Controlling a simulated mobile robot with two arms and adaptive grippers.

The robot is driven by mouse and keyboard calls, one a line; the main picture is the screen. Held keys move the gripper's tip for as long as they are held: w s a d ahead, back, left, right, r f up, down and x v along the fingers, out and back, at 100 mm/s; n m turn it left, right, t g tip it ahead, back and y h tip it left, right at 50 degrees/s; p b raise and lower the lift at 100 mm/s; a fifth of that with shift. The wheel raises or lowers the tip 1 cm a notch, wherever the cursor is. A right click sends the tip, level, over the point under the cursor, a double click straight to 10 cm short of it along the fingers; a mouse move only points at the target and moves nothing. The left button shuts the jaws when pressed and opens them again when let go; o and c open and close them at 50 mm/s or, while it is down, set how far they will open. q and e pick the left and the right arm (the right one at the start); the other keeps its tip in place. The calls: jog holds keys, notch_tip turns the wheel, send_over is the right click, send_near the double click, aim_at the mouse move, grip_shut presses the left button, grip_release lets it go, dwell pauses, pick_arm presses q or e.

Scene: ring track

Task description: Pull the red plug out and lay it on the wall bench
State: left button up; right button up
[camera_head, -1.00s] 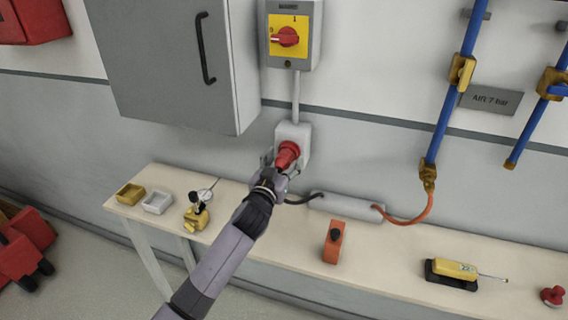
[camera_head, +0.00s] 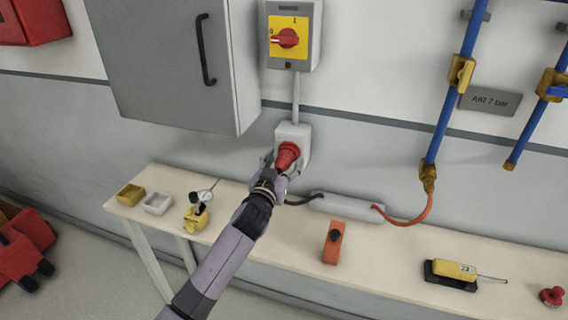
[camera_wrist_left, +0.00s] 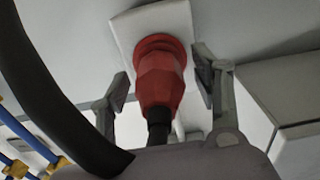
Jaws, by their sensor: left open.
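The red plug (camera_head: 287,155) sits in the light grey wall socket (camera_head: 303,138) above the bench. In the left wrist view the plug (camera_wrist_left: 160,82) has a black cable end at its near side, and its far end meets the socket plate (camera_wrist_left: 150,25). My left gripper (camera_head: 280,168) is open at the plug, and in the left wrist view one finger of the gripper (camera_wrist_left: 160,88) stands on each side, with gaps visible. The wall bench (camera_head: 390,262) runs below, with bare top between its objects. My right gripper is not in view.
A rotary switch box (camera_head: 291,60) is above the socket, beside a grey cabinet (camera_head: 170,60). On the bench are a grey cable block (camera_head: 346,208), an orange block (camera_head: 333,245), a yellow tool (camera_head: 455,269), small trays (camera_head: 157,204) and a dial gauge (camera_head: 197,212).

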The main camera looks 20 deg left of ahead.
pick_arm(q)
grip_shut()
dwell(0.8)
jog(key=s+p, duration=0.2)
jog(key=s, duration=0.4)
jog(key=shift+p, duration=0.3)
dwell(0.9)
jog(key=shift+a, duration=0.1)
